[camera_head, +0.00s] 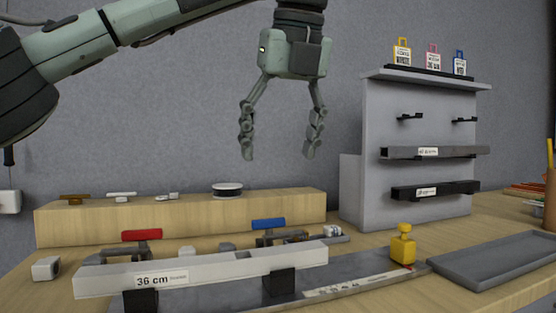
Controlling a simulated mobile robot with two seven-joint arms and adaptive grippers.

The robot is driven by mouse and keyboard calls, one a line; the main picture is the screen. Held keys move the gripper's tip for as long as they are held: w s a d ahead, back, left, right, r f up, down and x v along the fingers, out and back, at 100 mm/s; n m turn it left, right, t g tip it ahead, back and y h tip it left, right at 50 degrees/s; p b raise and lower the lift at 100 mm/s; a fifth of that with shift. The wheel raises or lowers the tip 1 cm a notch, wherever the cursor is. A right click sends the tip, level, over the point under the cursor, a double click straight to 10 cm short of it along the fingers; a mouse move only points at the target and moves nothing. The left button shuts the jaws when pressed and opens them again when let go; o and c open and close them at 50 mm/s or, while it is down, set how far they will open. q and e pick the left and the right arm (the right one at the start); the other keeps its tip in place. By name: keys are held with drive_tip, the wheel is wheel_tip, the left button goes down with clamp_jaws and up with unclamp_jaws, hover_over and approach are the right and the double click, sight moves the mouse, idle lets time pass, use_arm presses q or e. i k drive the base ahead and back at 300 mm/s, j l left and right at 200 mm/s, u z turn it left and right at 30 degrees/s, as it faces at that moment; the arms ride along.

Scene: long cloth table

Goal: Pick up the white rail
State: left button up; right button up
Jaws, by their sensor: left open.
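The white rail (215,267) is a long pale bar with a "36 cm" label on its front. My left gripper (281,152) is open and empty, pointing down, high above the bench and apart from the rail. My right gripper is not in view.
A wooden block (180,217) with small parts stands behind the rail. A grey rack (405,160) holds a grey bar (440,152) and a black bar (436,189). A yellow knob piece (403,246) and a grey tray (490,262) are at right. The air around my gripper is free.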

sight(100, 280)
drive_tip(key=k, duration=1.5)
